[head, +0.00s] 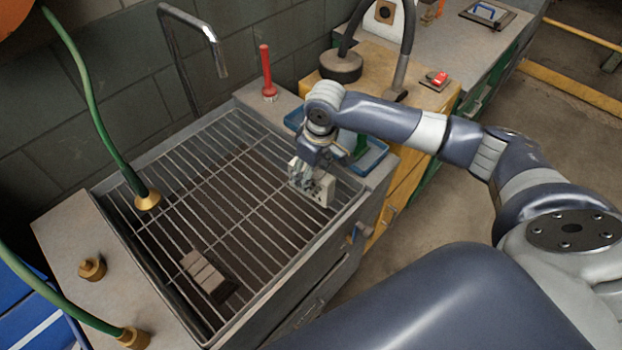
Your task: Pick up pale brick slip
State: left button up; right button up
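A pale flat slab (204,270), which looks like the pale brick slip, lies at the near end of the wire grate (232,178), against a darker block (222,292). A pale block with dark holes (321,189) stands on edge at the right side of the grate. My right gripper (304,178) points down at this holed block, at its upper left. Its fingers overlap the block in the picture, and I cannot tell whether they grip it. My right gripper is well away from the flat slab. My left gripper is not in view.
The grate covers a sink with a raised rim and a tall metal tap (215,50). A green hose with a brass end (147,200) hangs over its left side. A blue tray (372,160) and a red-handled tool (267,75) stand beyond. The grate's middle is clear.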

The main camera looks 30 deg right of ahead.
jog(key=f, duration=0.3)
jog(key=shift+w+f+p, duration=0.2)
jog(key=shift+w+p, duration=0.05)
jog(key=shift+p, duration=0.1)
jog(key=shift+f, duration=0.15)
grip_shut()
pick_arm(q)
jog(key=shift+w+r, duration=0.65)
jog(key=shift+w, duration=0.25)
pick_arm(e)
jog(key=shift+w, duration=0.1)
